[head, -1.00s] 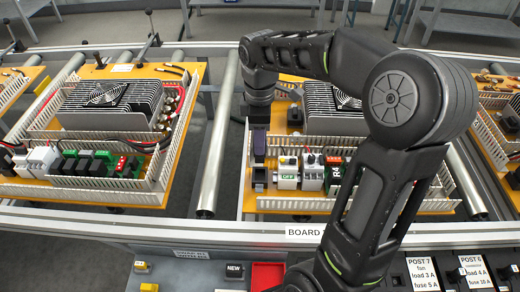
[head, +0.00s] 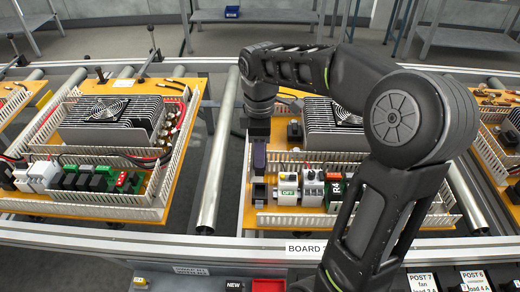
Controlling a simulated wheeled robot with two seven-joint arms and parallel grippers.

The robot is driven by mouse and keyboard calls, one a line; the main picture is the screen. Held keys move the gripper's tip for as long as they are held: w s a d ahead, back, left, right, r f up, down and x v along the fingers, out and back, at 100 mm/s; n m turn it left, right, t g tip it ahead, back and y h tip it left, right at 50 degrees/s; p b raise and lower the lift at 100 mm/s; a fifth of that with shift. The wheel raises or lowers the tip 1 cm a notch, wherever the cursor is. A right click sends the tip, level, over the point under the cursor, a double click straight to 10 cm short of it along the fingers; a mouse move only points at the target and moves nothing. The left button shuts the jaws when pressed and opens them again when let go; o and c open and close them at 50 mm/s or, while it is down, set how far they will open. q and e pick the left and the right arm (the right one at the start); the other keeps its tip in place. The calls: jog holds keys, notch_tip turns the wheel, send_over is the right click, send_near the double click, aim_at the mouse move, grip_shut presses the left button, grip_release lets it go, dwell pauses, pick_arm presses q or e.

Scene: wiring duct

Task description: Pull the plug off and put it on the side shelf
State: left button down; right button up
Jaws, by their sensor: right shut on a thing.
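My right gripper (head: 259,186) points down at the left end of the component row on the middle board (head: 300,219). It is shut on a small dark piece at its fingertips, which I take to be the plug (head: 259,192). The jaws and arm hide most of it, and I cannot tell whether it is still seated. A white block with a green OFF label (head: 287,191) stands just right of the fingertips. I cannot tell which surface is the side shelf; grey metal shelves (head: 275,17) stand at the back. My left gripper is not in view.
White slotted duct walls (head: 295,159) and a finned heat sink (head: 333,140) stand close to my right gripper. My right forearm covers the board's right part. Another fitted board (head: 180,130) lies to the left, past a metal roller (head: 212,195). A label strip runs along the front rail.

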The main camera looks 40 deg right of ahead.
jog(key=shift+r+p, duration=1.7)
jog(key=shift+r, duration=0.5)
jog(key=shift+a, duration=0.1)
jog(key=w+a+f+m, duration=0.4)
jog(key=w+a+m, duration=0.1)
jog(key=a, duration=0.3)
jog(key=w+a+f+m, duration=0.4)
jog(key=w+a+m, duration=0.1)
jog(key=a, duration=0.2)
jog(key=shift+a, duration=0.4)
jog(key=shift+w, duration=0.1)
